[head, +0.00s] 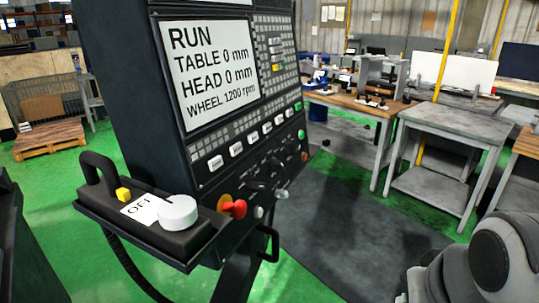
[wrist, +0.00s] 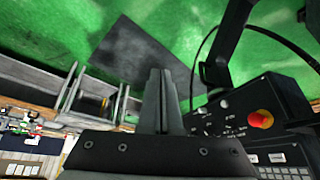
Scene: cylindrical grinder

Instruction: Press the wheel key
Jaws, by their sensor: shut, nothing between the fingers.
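The control panel (head: 225,90) stands at the left-centre of the head view. Its screen (head: 207,68) reads RUN, TABLE 0 mm, HEAD 0 mm, WHEEL 1200 rpm. A slanted row of white keys (head: 236,149) runs below the screen, with a green key at its right end. The key labels are too small to read, so I cannot tell which is the wheel key. In the wrist view my gripper (wrist: 158,78) is shut and empty, apart from the panel, whose dark lower part (wrist: 240,100) shows at the right. My gripper is not visible in the head view.
A red emergency stop (head: 236,208) sits low on the panel; it also shows in the wrist view (wrist: 260,119). A shelf with a white knob (head: 178,212) and an OFF label juts out front left. A workbench (head: 355,100) and grey table (head: 455,120) stand behind.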

